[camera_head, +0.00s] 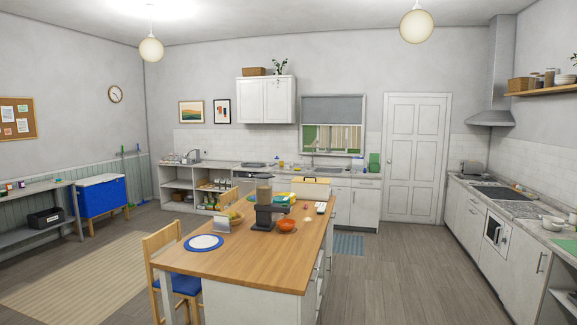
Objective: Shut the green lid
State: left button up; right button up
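No green lid can be made out for certain. A small green item (285,196) lies among other things on the far part of the wooden island (240,252); it is too small to tell whether it is a lid, or open or shut. A green upright panel (374,162) stands against the back wall on the counter. A flat green item (567,245) lies at the right edge of the right counter. Neither of my grippers is in view.
The island stands in the middle, with a dark appliance (264,208), an orange bowl (286,226) and a blue-rimmed plate (204,243) on it. A wooden chair (162,242) stands at its left. A blue chest (101,198) stands further left. Floor (400,285) to the right is clear.

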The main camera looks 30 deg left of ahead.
aim_at(374, 157)
jog(key=u, duration=0.05)
jog(key=i, duration=2.75)
jog(key=z, duration=0.35)
jog(key=i, duration=6.35)
jog(key=u, duration=0.5)
jog(key=i, duration=2)
jog(key=u, duration=1.05)
jog(key=i, duration=2.15)
jog(key=u, duration=0.55)
